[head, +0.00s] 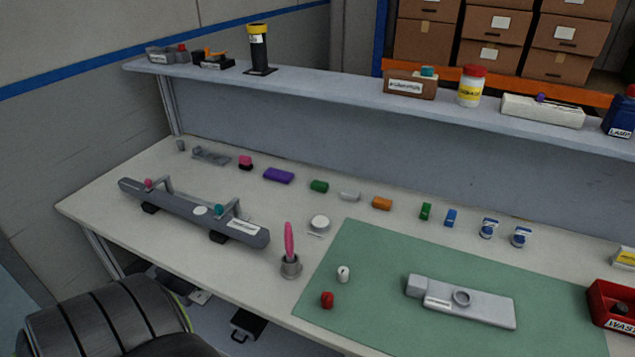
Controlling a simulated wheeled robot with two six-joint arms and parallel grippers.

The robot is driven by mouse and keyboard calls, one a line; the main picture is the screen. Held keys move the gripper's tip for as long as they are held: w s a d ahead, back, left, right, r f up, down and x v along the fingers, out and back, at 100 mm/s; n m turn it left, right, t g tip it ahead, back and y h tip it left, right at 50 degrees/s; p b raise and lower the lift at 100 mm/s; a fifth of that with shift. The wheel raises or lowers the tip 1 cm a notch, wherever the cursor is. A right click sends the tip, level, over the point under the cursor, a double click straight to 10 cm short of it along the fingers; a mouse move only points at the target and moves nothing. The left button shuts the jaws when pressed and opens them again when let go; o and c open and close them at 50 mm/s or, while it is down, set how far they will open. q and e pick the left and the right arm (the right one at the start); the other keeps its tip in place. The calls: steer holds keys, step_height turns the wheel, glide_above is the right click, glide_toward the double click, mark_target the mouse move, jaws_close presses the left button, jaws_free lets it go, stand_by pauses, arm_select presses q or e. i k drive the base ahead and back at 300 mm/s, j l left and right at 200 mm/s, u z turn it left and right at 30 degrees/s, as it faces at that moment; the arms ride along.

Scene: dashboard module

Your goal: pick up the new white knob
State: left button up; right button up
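A small white knob (343,274) with a dark mark stands on the green mat (380,250), near the mat's left edge. A red knob (327,300) sits just in front of it. A light grey module (480,307) with a ring-shaped socket (462,297) lies on the mat to the right. A round white piece (319,222) lies on the table behind the mat's left corner; I cannot tell what it is. Neither of my grippers shows in the head view.
A pot (291,266) with a pink-handled tool stands left of the white knob. A long dark grey bar fixture (190,210) lies on the left. A red waste bin (606,318) is at the right edge. Several coloured blocks line the back, below a raised shelf (330,85).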

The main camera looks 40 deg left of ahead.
mark_target(343, 273)
steer(key=j+u, duration=0.1)
steer(key=u, duration=1.05)
